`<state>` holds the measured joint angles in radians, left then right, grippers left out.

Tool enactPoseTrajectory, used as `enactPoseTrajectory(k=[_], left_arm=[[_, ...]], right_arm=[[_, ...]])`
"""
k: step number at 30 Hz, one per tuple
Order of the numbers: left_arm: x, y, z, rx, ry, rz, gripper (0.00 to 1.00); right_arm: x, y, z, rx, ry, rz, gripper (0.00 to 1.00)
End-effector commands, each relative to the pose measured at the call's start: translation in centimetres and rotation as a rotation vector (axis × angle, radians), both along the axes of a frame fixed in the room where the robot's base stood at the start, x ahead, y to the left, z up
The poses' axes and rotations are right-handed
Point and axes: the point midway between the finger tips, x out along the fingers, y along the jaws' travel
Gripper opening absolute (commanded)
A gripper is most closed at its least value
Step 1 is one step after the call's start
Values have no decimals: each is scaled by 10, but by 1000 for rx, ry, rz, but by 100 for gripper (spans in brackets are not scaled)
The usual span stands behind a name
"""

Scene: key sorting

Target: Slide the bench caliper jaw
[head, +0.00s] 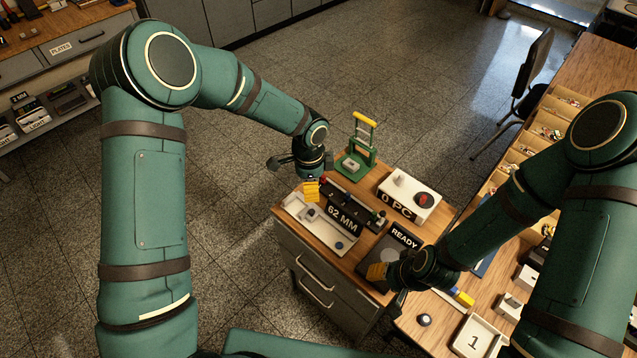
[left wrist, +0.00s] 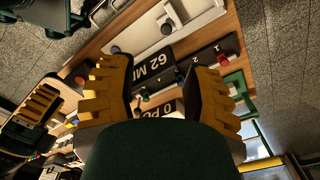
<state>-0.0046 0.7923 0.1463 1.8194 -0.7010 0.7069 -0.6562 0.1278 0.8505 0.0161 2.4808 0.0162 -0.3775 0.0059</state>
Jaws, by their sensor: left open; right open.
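The bench caliper (head: 358,204) is a dark bar on the small wooden bench, behind a black "62 MM" display (head: 345,219). It has small coloured knobs, and the bar also shows in the left wrist view (left wrist: 208,58) beyond the fingers. Which part is the sliding jaw I cannot tell. My left gripper (head: 311,191) is open, with yellow fingers pointing down above the caliper's left end. In the left wrist view its spread fingers (left wrist: 160,68) hold nothing. My right gripper (head: 378,271) is open near the dark "READY" pad (head: 374,250).
A white tray (head: 291,208) lies in front of the caliper. A white "0 PC" box (head: 411,190) with a red button stands right of it. A green frame with a yellow handle (head: 365,119) stands at the back. A longer workbench with bins (head: 555,105) is at the right.

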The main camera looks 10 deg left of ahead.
Motion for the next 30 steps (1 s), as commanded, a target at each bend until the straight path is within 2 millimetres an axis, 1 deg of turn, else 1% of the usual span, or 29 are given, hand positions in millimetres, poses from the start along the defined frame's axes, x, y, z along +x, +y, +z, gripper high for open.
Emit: enactPoseTrajectory(k=[1,4,8,11,15,22,25,30], left_arm=[[2,1,5,10,-2,-14,49],[5,3,5,20,-4,-27,49],[4,3,-9,22,-2,-27,49],[4,3,-25,21,-2,-26,49],[3,3,-54,20,0,-26,49],[3,3,-97,19,-1,-24,49],[3,3,-112,20,-2,-25,49],[4,3,-127,19,-3,-24,49]], right_arm=[[0,0,2,0,0,-1,47],[0,0,2,0,0,-1,47],[0,0,0,0,1,-1,47],[-1,0,-2,-1,2,0,47],[-2,0,-5,1,4,1,47],[-3,1,-9,1,7,5,47],[-3,1,-10,1,8,5,47],[-4,1,-11,1,9,7,47]])
